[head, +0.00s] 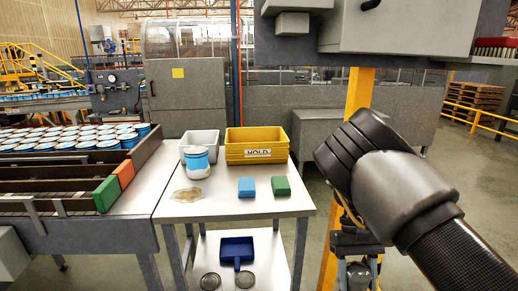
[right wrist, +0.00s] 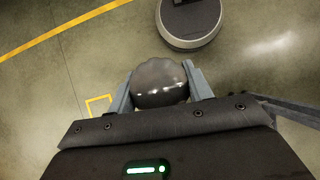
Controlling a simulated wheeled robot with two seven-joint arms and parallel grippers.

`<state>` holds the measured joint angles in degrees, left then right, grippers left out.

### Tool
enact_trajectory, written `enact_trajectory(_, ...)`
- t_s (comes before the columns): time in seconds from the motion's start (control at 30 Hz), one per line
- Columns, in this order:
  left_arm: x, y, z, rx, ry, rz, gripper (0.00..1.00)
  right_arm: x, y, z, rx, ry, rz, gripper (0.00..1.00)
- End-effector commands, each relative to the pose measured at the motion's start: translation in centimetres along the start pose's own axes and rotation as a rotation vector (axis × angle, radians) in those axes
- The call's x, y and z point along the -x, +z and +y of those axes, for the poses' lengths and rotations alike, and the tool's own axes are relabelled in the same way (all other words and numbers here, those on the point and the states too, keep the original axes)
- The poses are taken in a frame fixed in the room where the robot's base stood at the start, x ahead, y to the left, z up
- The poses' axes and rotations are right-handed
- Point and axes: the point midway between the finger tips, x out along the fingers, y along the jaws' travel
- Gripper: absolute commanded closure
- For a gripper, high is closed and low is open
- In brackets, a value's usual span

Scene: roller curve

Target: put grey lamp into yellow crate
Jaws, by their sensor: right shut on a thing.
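The yellow crate (head: 236,155) stands at the back of the steel table and carries a label reading HOLD. My right gripper (right wrist: 160,90) is shut on a dark grey, rounded thing (right wrist: 160,82), which appears to be the grey lamp; it sits between the two fingers in the right wrist view. In the head view my right arm reaches in from the right, and its gripper (head: 358,272) hangs low, to the right of the table and apart from the crate. The lamp is hard to make out there. My left gripper is not in view.
The steel table (head: 220,208) also holds a grey bin (head: 200,138), a white-and-blue tub (head: 197,165), a clear bag (head: 187,196), a blue block (head: 246,187) and a green block (head: 281,186). A conveyor with several cans stands left. A yellow post (head: 359,90) rises behind my right arm.

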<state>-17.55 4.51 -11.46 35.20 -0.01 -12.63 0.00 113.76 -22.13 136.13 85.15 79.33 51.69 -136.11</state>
Motion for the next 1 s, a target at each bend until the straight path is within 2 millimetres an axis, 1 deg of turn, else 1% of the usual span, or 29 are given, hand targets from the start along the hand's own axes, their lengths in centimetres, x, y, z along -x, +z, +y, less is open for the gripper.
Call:
enact_trajectory(0.2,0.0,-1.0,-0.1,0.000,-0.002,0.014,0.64,0.0,0.0,0.0,0.001,0.000,0.000,0.75)
enact_trajectory(0.37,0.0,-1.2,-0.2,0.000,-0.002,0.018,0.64,0.0,0.0,0.0,0.000,0.000,0.000,0.75)
enact_trajectory(0.47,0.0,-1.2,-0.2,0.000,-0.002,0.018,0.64,-1.3,0.2,-0.1,-0.043,-0.032,-0.006,0.75)
enact_trajectory(0.6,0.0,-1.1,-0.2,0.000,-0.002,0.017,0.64,-4.7,0.7,-0.1,-0.180,-0.120,-0.010,0.75)
enact_trajectory(0.7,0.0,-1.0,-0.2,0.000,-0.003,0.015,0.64,-5.9,0.9,0.0,-0.241,-0.155,-0.003,0.75)
enact_trajectory(1.0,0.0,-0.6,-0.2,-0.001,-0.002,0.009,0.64,-6.2,0.8,0.1,-0.254,-0.164,0.000,0.75)
